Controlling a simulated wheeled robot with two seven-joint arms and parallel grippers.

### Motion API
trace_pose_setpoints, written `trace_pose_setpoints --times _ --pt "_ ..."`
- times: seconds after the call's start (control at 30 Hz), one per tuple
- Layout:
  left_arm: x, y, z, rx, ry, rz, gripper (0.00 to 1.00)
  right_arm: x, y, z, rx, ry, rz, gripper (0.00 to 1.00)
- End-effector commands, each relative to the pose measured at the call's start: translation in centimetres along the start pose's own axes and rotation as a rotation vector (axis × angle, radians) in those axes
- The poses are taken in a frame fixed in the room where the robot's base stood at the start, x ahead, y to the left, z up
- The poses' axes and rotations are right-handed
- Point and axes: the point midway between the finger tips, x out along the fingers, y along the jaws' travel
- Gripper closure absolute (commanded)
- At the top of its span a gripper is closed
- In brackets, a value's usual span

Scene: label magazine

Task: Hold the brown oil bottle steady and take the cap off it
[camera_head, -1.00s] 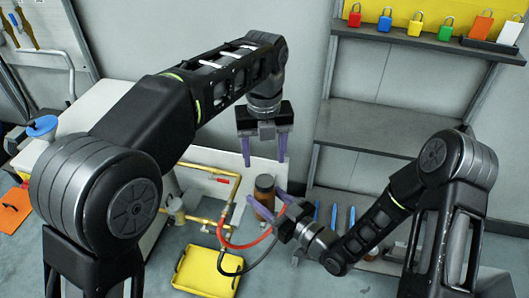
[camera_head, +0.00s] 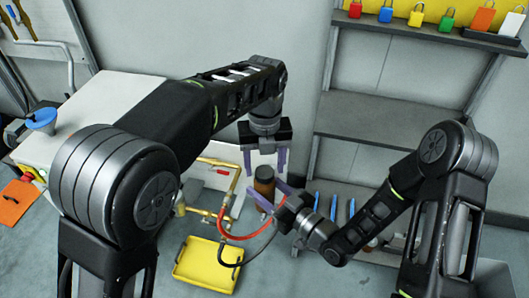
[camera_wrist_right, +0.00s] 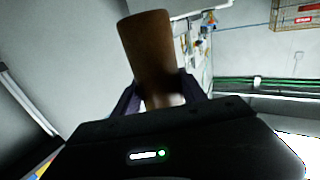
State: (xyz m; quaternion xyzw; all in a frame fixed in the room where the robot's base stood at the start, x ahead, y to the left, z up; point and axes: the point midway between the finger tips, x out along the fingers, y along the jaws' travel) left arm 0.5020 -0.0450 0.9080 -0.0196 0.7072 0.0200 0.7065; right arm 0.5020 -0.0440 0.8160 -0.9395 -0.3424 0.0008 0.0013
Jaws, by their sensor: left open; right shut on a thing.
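The brown oil bottle (camera_head: 264,187) stands about upright in the middle of the head view, below my left gripper. My right gripper (camera_head: 265,194) is shut on the bottle from the right, with a purple finger on each side. In the right wrist view the bottle (camera_wrist_right: 150,55) rises from between the dark fingers, slightly tilted in the picture. My left gripper (camera_head: 265,172) is open and points down, its purple fingers on either side of the bottle's top. I cannot make out the cap apart from the bottle, or whether the left fingers touch it.
A yellow tray (camera_head: 207,264) lies on the floor below left. Brass pipework (camera_head: 205,211) with a red hose (camera_head: 240,237) and a black hose is close left of the bottle. A grey shelf unit (camera_head: 395,105) with several padlocks stands at the back right.

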Motion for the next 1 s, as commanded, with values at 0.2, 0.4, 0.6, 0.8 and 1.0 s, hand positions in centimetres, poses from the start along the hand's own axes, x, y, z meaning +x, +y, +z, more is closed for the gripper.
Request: trace_pose_setpoints --times 0.2,0.4,0.6,0.8,1.0 --pt "1.22 0.03 0.01 0.0 -0.001 0.0 0.41 0.03 -0.01 -0.09 -0.001 0.002 0.0 1.0" --pt "1.23 0.04 0.01 -0.001 -0.001 0.0 0.41 0.03 0.0 -0.09 -0.001 0.002 0.0 1.0" --pt "1.21 0.04 0.01 -0.001 -0.001 0.0 0.55 0.03 -0.01 -0.09 -0.001 0.002 0.0 1.0" --pt "1.21 0.04 0.01 -0.001 0.0 0.0 0.72 0.03 0.0 -0.09 0.0 0.002 0.0 1.0" --pt "1.21 0.05 0.01 -0.001 0.0 0.0 0.88 0.02 0.01 -0.09 0.0 0.002 0.0 1.0"
